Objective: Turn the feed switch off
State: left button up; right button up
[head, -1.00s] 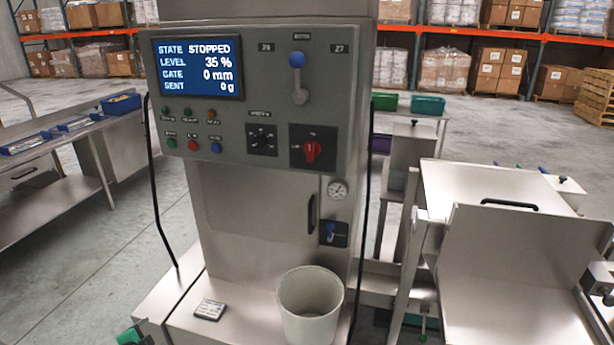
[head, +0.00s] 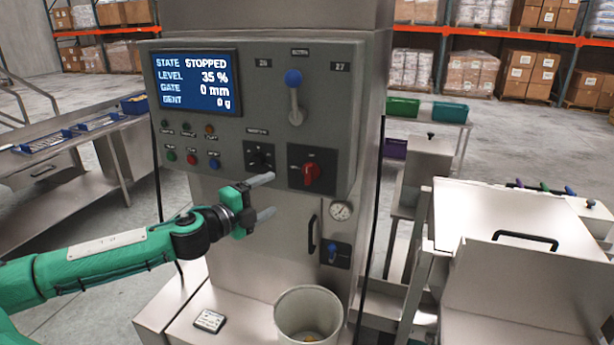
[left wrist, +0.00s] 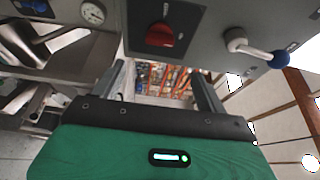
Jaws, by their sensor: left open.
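The grey control panel (head: 345,90) carries a red rotary knob (head: 312,174) on a black square plate, which looks like the feed switch; its labels are too blurred to read. The red knob also shows in the left wrist view (left wrist: 160,35), beyond the fingertips. My left gripper (head: 268,197) is open and empty, its two fingers pointing right, in front of the machine just left of and below the red knob, apart from it. In the left wrist view the open fingers (left wrist: 160,78) stand below the panel edge. My right gripper is out of view.
Near the red knob are a black dial (head: 259,156) and a blue-balled lever (head: 295,98). The display (head: 198,82) reads STOPPED. A gauge (head: 341,210), a door handle (head: 312,233) and a small blue valve (head: 333,254) sit below. A pale bucket (head: 308,312) stands in front.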

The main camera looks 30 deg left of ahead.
pick_arm(q)
jog(key=w, duration=0.1)
jog(key=p, duration=0.2)
send_near(305, 177)
jog(key=shift+w, duration=1.4)
jog(key=shift+w+d+r+p, duration=0.1)
jog(key=shift+w+d+p, duration=0.1)
jog(key=shift+w+p, duration=0.45)
jog(key=shift+w+d+r+p, duration=0.2)
jog(key=shift+w+p, duration=0.1)
jog(key=shift+w, duration=0.5)
jog(key=shift+w+d+r+p, duration=0.1)
jog(key=shift+w+d+p, duration=0.1)
jog(key=shift+w+p, duration=0.45)
jog(key=shift+w+d+f+p, duration=0.1)
jog(key=shift+w+p, duration=0.1)
jog(key=shift+w, duration=0.4)
jog(key=shift+w+d+f+p, duration=0.1)
jog(key=shift+w+f+p, duration=0.05)
jog(key=shift+w, duration=0.45)
jog(key=shift+c, duration=0.4)
jog(key=c, duration=0.9)
jog(key=shift+f, duration=0.1)
